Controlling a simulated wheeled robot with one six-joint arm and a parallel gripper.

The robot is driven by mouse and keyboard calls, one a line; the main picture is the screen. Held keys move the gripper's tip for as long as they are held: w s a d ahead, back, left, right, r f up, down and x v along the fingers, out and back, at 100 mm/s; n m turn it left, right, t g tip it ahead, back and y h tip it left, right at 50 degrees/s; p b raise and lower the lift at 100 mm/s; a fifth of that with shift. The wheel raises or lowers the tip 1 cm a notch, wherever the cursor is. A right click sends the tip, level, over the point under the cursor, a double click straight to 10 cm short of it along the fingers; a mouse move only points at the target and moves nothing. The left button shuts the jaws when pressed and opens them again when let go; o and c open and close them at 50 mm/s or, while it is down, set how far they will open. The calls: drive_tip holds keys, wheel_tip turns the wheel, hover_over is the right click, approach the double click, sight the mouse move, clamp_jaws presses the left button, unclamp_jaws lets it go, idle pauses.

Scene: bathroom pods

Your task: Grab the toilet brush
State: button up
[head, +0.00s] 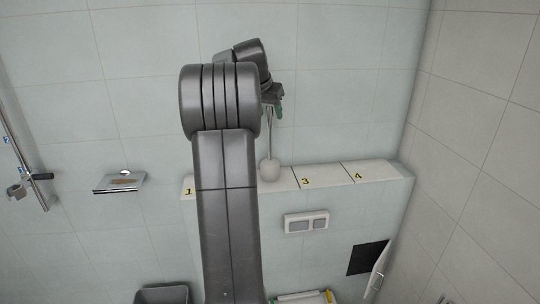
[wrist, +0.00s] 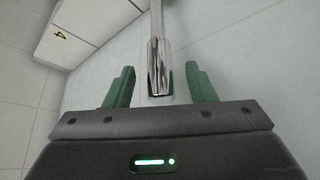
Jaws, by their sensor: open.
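The base stands between the spots marked 1 and 3. In the wrist view the shiny handle (wrist: 157,50) comes down between the green fingers of my gripper (wrist: 160,88). The gripper is open, with a gap on each side of the handle. In the head view my gripper (head: 274,108) is at the upper part of the handle, partly hidden behind my arm.
The ledge (head: 320,176) carries number labels and ends near the right wall. A flush plate (head: 306,221) is below it. A paper holder or small shelf (head: 119,182) is on the left wall area. A shower rail (head: 22,155) is at far left. A dark bin (head: 162,295) is at the bottom.

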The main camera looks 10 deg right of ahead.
drive_tip(key=shift+x, duration=0.85)
drive_tip(key=shift+c, duration=0.3)
clamp_jaws()
drive_tip(key=shift+r, duration=0.1)
